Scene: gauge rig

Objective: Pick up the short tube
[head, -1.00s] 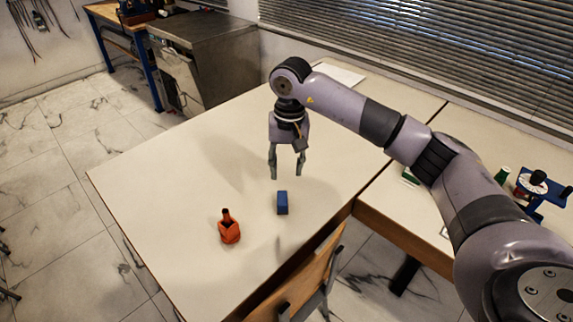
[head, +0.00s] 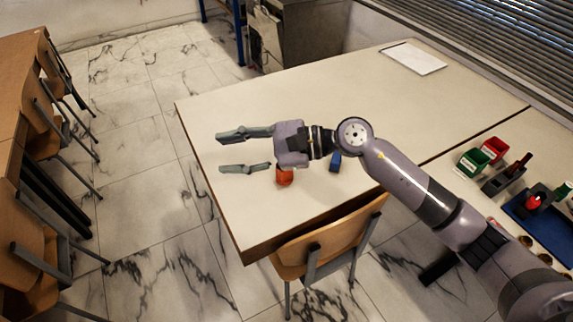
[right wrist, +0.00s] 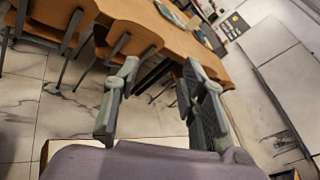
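I cannot make out for certain a short tube in either view. My right gripper (head: 222,152) is open and empty. In the head view it points left, level, above the near left part of the pale table (head: 240,215). Its two fingers also show in the right wrist view (right wrist: 160,66), spread apart with nothing between them. An orange object (head: 284,178) stands on the table below the gripper's palm, partly hidden by it. My left gripper is not in view.
A blue block (head: 335,163) lies beside my right wrist. Green (head: 471,163) and red (head: 494,149) bins, a dark holder (head: 503,180) and a blue rig base (head: 530,212) stand at right. Paper (head: 414,58) lies at the back. A chair (head: 325,245) stands at the near edge.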

